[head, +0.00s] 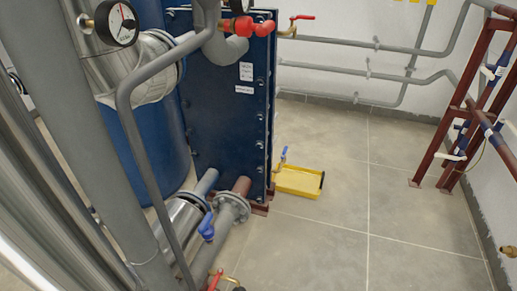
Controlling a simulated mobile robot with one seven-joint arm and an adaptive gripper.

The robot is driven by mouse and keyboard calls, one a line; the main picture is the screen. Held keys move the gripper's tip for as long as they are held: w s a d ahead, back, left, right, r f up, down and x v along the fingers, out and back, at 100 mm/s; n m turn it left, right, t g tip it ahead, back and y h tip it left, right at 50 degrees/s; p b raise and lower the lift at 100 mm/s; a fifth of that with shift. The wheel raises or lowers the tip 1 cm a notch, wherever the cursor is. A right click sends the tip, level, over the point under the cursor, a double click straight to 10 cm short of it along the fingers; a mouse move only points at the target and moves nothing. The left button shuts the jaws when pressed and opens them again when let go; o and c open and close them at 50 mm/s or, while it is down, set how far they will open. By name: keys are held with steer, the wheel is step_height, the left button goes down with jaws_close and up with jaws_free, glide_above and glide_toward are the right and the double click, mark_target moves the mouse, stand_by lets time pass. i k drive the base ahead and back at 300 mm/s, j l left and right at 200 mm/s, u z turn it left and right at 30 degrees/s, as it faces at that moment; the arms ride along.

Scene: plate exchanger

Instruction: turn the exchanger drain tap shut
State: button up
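The plate exchanger (228,110) is a tall dark blue block left of the middle of the head view. A small tap with a blue lever (284,154) stands out low at its right side, above a yellow drip tray (298,182). This looks like the drain tap. Its lever appears to point upward, but it is too small to tell whether the tap is open or shut. I see no water running from it. My gripper is not in view, and nothing is touching the tap.
Grey pipes (150,85) and a flanged pipe (232,207) crowd the left, with a blue-handled valve (206,226). A red-lever valve (300,18) sits above right of the exchanger. A dark red frame (460,130) stands at right. The tiled floor (385,185) between is clear.

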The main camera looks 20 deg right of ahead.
mark_target(284, 150)
steer(key=z, duration=0.8)
